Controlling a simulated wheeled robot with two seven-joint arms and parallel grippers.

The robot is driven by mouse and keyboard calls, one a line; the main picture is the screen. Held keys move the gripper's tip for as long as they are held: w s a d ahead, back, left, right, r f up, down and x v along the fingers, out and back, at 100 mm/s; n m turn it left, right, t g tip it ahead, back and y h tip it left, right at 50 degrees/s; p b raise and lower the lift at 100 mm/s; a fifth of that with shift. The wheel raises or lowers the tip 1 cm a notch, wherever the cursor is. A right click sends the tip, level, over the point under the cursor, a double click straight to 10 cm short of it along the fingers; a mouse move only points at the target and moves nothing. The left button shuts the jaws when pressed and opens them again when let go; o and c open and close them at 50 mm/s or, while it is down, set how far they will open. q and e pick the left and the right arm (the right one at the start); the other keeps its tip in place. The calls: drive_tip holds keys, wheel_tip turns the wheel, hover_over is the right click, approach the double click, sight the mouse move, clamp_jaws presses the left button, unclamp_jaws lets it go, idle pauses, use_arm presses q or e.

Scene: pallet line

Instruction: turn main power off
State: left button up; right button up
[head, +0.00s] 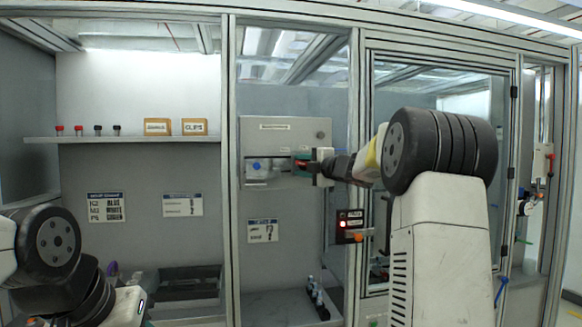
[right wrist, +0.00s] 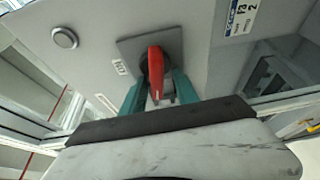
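The main switch has a red handle (right wrist: 155,70) on a dark grey square plate (right wrist: 128,48), set in a grey panel. In the right wrist view my right gripper (right wrist: 160,84) has its two teal fingers on either side of the red handle, with a narrow gap showing beside it, so it looks open around it. In the head view my right gripper (head: 302,164) is at the front of the grey cabinet (head: 283,133) and hides most of the switch. Of my left arm only links show at the lower left; I cannot make out its gripper.
A blue knob (head: 256,166) is on the cabinet left of my right gripper. A small box with a lit red lamp (head: 349,225) is below right. Metal frame posts (head: 229,200) flank the bay. A shelf (head: 130,139) with several small items is at the left.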

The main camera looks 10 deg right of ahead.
drive_tip(key=v, duration=0.7)
drive_tip(key=shift+s+d, duration=0.15)
drive_tip(key=shift+s, duration=0.15)
